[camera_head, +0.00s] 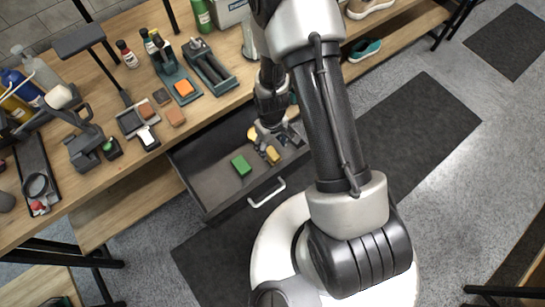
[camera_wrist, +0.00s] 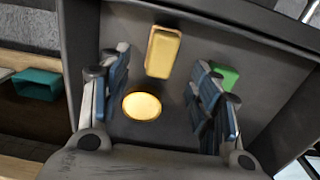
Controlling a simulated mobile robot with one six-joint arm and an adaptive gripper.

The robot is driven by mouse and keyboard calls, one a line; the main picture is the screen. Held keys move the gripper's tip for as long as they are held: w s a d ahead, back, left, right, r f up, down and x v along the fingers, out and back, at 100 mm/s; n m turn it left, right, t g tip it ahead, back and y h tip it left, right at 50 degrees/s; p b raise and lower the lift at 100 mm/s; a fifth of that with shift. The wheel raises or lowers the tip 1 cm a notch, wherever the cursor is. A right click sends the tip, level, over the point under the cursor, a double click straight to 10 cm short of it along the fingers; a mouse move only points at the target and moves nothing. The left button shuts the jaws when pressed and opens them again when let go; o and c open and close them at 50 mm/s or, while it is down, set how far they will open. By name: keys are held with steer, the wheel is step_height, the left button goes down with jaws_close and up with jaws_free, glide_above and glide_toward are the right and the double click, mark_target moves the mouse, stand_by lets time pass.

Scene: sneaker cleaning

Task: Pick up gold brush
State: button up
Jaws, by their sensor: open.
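A gold oblong block (camera_wrist: 163,52), which may be the gold brush, lies on the floor of the open drawer (camera_head: 205,185). It also shows in the head view (camera_head: 272,155), just in front of my gripper (camera_head: 276,137). A round gold piece (camera_wrist: 142,106) lies nearby, closer to the wrist camera's lower edge; its yellow edge shows left of my gripper in the head view (camera_head: 252,132). I cannot tell from shape alone which one is the brush. In the wrist view, my gripper (camera_wrist: 161,78) is open and empty, its blue-padded fingers apart on either side of the gold pieces.
A green block (camera_head: 241,165) lies in the drawer left of the gold block, and behind the right finger in the wrist view. Drawer walls surround the gripper. The workbench (camera_head: 215,105) above holds bottles, tools and small blocks. A teal shoe (camera_head: 365,49) sits on the shelf.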

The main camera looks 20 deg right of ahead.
mark_target(272, 152)
step_height(272, 152, down, 6)
steer(key=shift+s+f+b, duration=0.15)
steer(key=shift+f+b, duration=0.1)
steer(key=shift+b, duration=0.95)
steer(key=shift+r, duration=0.1)
steer(key=shift+c, duration=0.6)
steer(key=c, duration=1)
step_height(272, 152, up, 20)
steer(key=p, duration=0.6)
steer(key=o, duration=0.5)
steer(key=c, duration=0.4)
